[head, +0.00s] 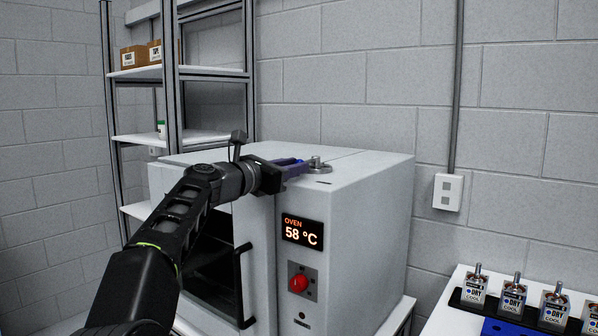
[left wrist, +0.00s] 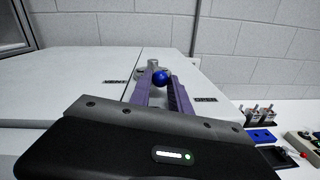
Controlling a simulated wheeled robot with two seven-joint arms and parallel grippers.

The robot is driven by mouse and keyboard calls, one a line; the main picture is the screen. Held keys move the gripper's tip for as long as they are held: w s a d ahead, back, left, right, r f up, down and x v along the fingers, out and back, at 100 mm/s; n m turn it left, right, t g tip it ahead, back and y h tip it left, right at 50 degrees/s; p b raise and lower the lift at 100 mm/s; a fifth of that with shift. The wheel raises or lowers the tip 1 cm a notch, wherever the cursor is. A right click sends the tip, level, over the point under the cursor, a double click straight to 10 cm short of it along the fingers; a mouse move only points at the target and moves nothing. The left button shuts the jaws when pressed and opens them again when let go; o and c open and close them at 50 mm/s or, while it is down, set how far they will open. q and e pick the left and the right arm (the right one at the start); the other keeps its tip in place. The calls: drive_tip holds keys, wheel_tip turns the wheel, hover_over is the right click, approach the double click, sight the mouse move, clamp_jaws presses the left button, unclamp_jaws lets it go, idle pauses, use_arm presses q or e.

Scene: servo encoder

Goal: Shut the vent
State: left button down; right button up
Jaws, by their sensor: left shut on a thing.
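The oven (head: 350,200) is a white box whose panel reads 58 °C. On its top is the vent, a round metal fitting (head: 316,165) with a lever ending in a blue ball knob (left wrist: 160,77). My left gripper (head: 297,164) reaches over the oven top from the left. In the left wrist view its two purple-grey fingers (left wrist: 159,86) are on either side of the blue knob, shut on it. The fingers partly hide the lever. Small dark labels lie on the oven top left (left wrist: 115,82) and right (left wrist: 205,99) of the fingers; I cannot read them surely. My right gripper is not in view.
A red knob (head: 298,283) and a dark door handle (head: 243,285) are on the oven's front. A shelf rack (head: 180,72) with boxes stands behind left. Several small units labelled DRY and COOL (head: 512,296) stand on a white table at right. The oven top is otherwise clear.

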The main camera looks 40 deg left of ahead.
use_arm(q)
drive_tip(key=shift+a+f+h, duration=0.1)
drive_tip(key=shift+f+h, duration=0.05)
drive_tip(key=shift+h, duration=0.15)
drive_tip(key=c, duration=1.2)
unclamp_jaws()
drive_tip(key=shift+s, duration=0.1)
drive_tip(key=s+b, duration=0.1)
drive_tip(key=s, duration=0.6)
drive_tip(key=shift+s+a, duration=0.2)
drive_tip(key=shift+s, duration=0.15)
